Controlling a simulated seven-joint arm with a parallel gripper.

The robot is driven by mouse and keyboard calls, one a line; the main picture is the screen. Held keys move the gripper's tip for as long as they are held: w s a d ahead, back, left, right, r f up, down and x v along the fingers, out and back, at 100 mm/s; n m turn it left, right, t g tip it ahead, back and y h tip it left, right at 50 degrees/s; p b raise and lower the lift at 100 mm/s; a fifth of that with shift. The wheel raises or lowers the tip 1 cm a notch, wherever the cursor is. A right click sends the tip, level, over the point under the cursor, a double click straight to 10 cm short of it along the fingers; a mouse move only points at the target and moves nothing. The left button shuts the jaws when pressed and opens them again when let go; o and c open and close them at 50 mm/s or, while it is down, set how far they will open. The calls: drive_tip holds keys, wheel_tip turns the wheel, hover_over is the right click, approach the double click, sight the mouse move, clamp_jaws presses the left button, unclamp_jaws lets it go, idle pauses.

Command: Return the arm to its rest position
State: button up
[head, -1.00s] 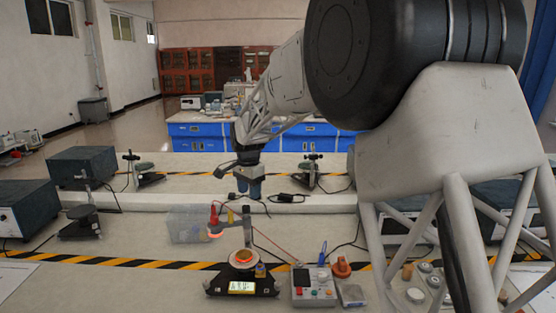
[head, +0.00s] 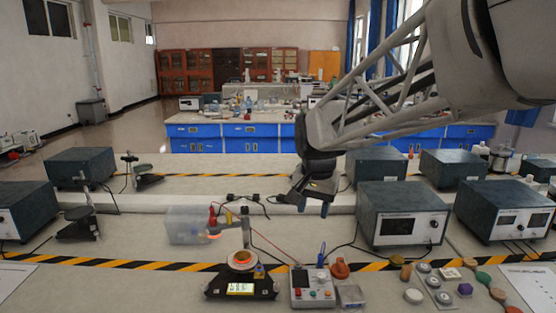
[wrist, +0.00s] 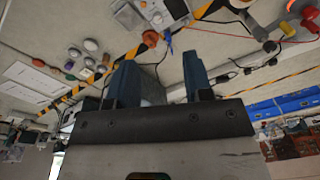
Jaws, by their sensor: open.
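My gripper (head: 313,205) hangs from my arm above the bench, right of the middle in the head view. Its fingers point down and hold nothing. In the wrist view the two blue-grey fingers of my gripper (wrist: 160,68) stand apart with bare bench surface between them. My arm reaches in from the upper right of the head view.
Below stand a black device with a glowing ring (head: 243,262), a grey control box (head: 313,287), an orange knob-shaped piece (head: 340,269) and a clear bin (head: 187,226). A dark instrument box (head: 402,215) stands right of my gripper. Small weights and pieces lie front right.

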drive_tip(key=s+d+f+n, duration=0.1)
drive_tip(key=s+d+f, duration=0.1)
drive_tip(key=s, duration=0.7)
drive_tip(key=s+d+f+n, duration=0.1)
drive_tip(key=s+d, duration=0.3)
drive_tip(key=s, duration=0.5)
drive_tip(key=s+d+f+n+t, duration=0.1)
drive_tip(key=s+d+f+n, duration=0.1)
drive_tip(key=s, duration=0.7)
drive_tip(key=shift+s+d+f, duration=0.25)
drive_tip(key=shift+d+f, duration=0.5)
drive_tip(key=shift+d, duration=0.35)
